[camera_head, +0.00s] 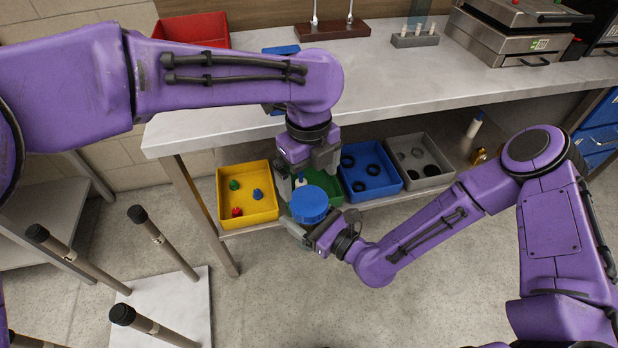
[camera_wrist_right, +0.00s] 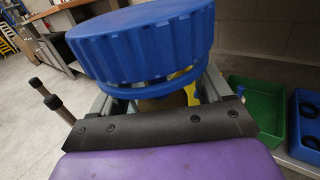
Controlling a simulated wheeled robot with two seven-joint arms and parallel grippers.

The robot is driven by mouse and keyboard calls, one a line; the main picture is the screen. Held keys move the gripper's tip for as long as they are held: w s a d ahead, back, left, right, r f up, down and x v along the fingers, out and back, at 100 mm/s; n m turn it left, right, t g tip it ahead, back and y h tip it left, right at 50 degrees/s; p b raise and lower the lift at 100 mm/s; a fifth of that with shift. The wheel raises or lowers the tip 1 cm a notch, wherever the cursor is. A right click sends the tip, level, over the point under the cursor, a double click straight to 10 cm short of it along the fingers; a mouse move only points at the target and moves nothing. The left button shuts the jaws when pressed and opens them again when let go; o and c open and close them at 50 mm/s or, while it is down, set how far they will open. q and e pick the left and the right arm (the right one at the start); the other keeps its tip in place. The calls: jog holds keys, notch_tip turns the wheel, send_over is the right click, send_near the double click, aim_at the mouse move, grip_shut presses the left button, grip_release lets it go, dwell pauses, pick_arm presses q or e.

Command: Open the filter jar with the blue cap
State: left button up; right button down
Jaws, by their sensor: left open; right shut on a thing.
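The filter jar's blue cap (camera_head: 309,204) is round and ribbed, and it sits at the top of the jar in front of the shelf. It fills the top of the right wrist view (camera_wrist_right: 145,45), with a narrow blue ring below it. The jar's body is mostly hidden under the cap. My right gripper (camera_head: 306,234) is shut on the jar below the cap and holds it in the air. My left gripper (camera_head: 306,178) is open and points down just behind and above the cap. I cannot tell whether its fingers touch the cap.
A yellow bin (camera_head: 247,216) with small coloured pieces, a blue bin (camera_head: 384,191) with black rings and a grey bin (camera_head: 433,180) stand on the lower shelf. A green bin (camera_wrist_right: 258,103) is partly hidden. The worktop edge (camera_head: 400,119) runs above them. Black-tipped posts (camera_head: 165,243) stand at left.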

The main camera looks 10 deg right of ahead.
aim_at(309, 200)
pick_arm(q)
notch_tip(309, 200, down, 7)
jog(key=shift+f, duration=0.1)
jog(key=c, duration=0.9)
jog(key=n, duration=0.3)
